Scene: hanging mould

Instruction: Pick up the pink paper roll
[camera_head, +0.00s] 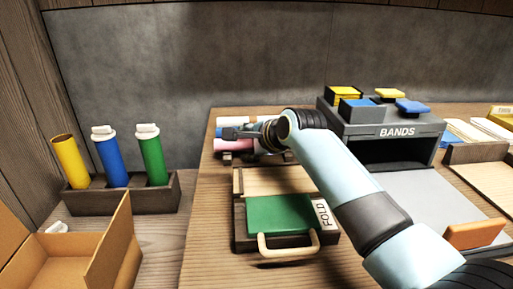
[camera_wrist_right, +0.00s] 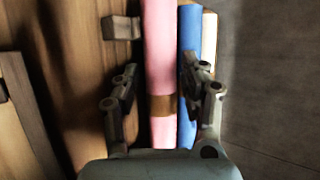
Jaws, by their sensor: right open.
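The pink paper roll (camera_head: 232,145) lies on the table at the back, in front of a blue roll (camera_head: 223,132). In the right wrist view the pink roll (camera_wrist_right: 162,60) has a brown band round it and runs between the open fingers of my right gripper (camera_wrist_right: 162,103). The blue roll (camera_wrist_right: 188,50) lies close beside it, near one finger. In the head view my right gripper (camera_head: 240,133) is over the rolls, and my arm hides their right ends. I cannot tell whether the fingers touch the pink roll. My left gripper is not in view.
A white or cream roll (camera_head: 235,120) lies behind the blue one, near the grey wall. In front is a green fold board (camera_head: 280,213) with a handle. A grey BANDS box (camera_head: 385,130) stands right. A tube holder (camera_head: 120,193) and cardboard box (camera_head: 110,245) stand left.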

